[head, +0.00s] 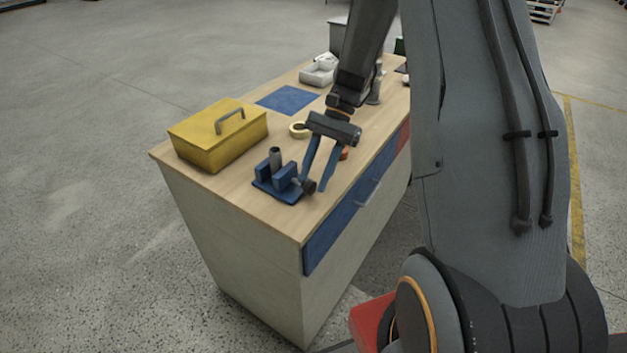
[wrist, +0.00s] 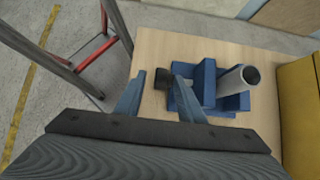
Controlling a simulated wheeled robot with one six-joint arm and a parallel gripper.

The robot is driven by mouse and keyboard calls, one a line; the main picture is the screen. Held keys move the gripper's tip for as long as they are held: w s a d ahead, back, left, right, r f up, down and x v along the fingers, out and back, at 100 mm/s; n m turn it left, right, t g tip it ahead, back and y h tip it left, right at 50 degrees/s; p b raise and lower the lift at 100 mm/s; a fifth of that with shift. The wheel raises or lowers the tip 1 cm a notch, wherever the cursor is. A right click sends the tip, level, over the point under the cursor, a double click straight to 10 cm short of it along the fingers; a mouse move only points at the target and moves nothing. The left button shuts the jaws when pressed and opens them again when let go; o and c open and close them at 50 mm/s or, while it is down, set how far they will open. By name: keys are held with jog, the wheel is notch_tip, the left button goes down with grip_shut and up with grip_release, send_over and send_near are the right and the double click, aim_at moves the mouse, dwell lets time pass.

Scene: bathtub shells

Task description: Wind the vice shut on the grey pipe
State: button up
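The blue vice (head: 289,190) sits near the front corner of the workbench; it also shows in the wrist view (wrist: 205,85). The grey pipe (head: 275,157) stands upright between its jaws, its open end visible in the wrist view (wrist: 240,78). Whether both jaws touch the pipe cannot be told. The vice's dark knob (wrist: 163,80) is on the side facing my gripper. My gripper (head: 316,187) is open, with its blue fingers pointing down at the knob. In the wrist view the knob appears between the fingertips (wrist: 158,75), with no clear contact.
A yellow box (head: 205,150) with a handle stands left of the vice. Bare wood surrounds the vice at the front.

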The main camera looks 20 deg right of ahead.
jog(key=b+v, duration=0.2)
jog(key=v, duration=0.4)
jog(key=shift+r, duration=0.25)
jog(key=s+a+f+n+t+h, duration=0.1)
jog(key=s+a+n+t+h, duration=0.1)
jog(key=s+n, duration=0.3)
jog(key=s+a+n+t+h+b, duration=0.1)
jog(key=s+a+n+t+h, duration=0.1)
jog(key=s+n+t+h, duration=0.1)
jog(key=s+n+h, duration=0.1)
jog(key=s+n, duration=0.1)
jog(key=s, duration=0.1)
jog(key=shift+s+f+t, duration=0.3)
jog(key=shift+s+f, duration=0.1)
jog(key=shift+s+a+n+t, duration=0.3)
jog(key=shift+s+a+n, duration=0.05)
jog(key=shift+s+n, duration=0.05)
jog(key=shift+c, duration=0.5)
jog(key=shift+d, duration=0.1)
jog(key=shift+f, duration=0.1)
